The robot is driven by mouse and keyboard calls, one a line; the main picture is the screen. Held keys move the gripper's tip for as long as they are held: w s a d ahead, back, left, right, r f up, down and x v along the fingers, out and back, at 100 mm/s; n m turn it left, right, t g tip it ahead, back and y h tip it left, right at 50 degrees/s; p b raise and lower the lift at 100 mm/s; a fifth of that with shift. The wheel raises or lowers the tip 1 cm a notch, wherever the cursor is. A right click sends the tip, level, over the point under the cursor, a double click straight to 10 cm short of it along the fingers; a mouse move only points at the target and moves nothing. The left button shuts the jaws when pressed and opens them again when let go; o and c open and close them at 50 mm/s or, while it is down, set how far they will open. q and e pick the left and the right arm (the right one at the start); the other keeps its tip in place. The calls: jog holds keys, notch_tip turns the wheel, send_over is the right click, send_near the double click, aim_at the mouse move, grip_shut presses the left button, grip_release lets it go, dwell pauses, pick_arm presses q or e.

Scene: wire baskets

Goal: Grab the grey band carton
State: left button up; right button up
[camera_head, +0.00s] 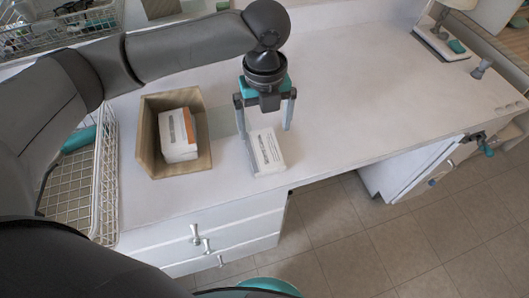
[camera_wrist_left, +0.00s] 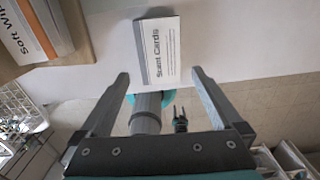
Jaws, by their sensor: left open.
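The grey band carton (camera_head: 267,151) is a small white box with a grey band along one edge. It lies flat near the front edge of the white counter, right of the wooden box. In the left wrist view the carton (camera_wrist_left: 158,50) reads "Scent Cards", with its grey band on the left. My left gripper (camera_head: 265,130) is open and points down over the carton. In the left wrist view its fingertips (camera_wrist_left: 160,74) are spread wider than the carton, with nothing held between them.
A wooden box (camera_head: 147,140) left of the carton holds a white carton with an orange band (camera_head: 178,135). A wire basket (camera_head: 105,185) stands farther left. The counter (camera_head: 360,100) to the right is mostly clear. Drawers with knobs are below the front edge.

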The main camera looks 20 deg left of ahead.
aim_at(264, 148)
pick_arm(q)
notch_tip(264, 148, down, 4)
jog(key=shift+r+b, duration=0.25)
jog(key=shift+b, duration=0.05)
jog(key=f+b, duration=0.1)
jog(key=f, duration=0.3)
jog(key=shift+w+a+f+b, duration=0.15)
jog(key=shift+a+b, duration=0.05)
jog(key=shift+b, duration=0.15)
jog(key=shift+f, duration=0.35)
jog(key=shift+c, duration=1)
jog(key=c, duration=0.6)
jog(key=shift+c, duration=1.4)
jog(key=shift+r, duration=0.1)
pick_arm(e)
jog(key=f, duration=0.1)
jog(key=w+f, duration=0.1)
jog(key=shift+d+f, duration=0.3)
jog(key=shift+f, duration=0.05)
